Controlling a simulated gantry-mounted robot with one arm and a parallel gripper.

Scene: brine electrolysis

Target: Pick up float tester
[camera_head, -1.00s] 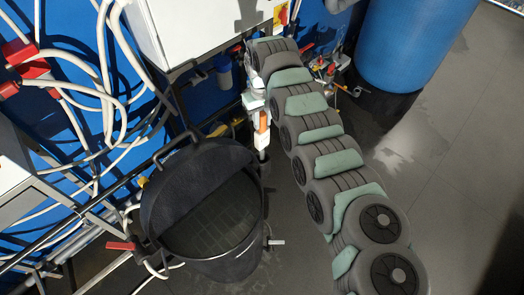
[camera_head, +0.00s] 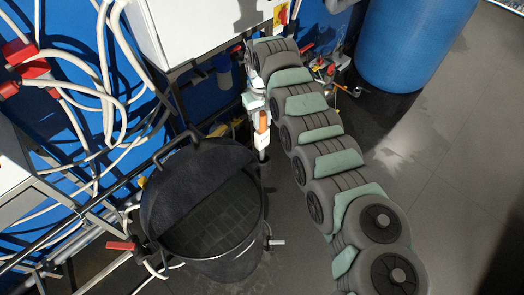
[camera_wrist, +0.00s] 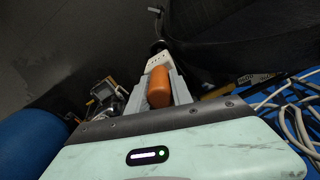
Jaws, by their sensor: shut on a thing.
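The float tester has an orange body (camera_wrist: 158,88) and a white section beyond it in the wrist view. My gripper (camera_wrist: 159,77) is shut on the orange body, with a pale finger on each side. In the head view, the orange and white float tester (camera_head: 262,140) hangs below my gripper (camera_head: 257,112), roughly upright. It is just right of the rim of a large black tub (camera_head: 205,200). Its lower end is dark and thin, and I cannot tell whether it touches anything there.
A blue barrel (camera_head: 405,45) stands at the upper right. A white cabinet (camera_head: 200,25) is at the top. White cables (camera_head: 105,95) with red plugs hang at the left. Small fittings (camera_head: 330,72) lie behind my arm. The dark floor (camera_head: 440,160) at the right is clear.

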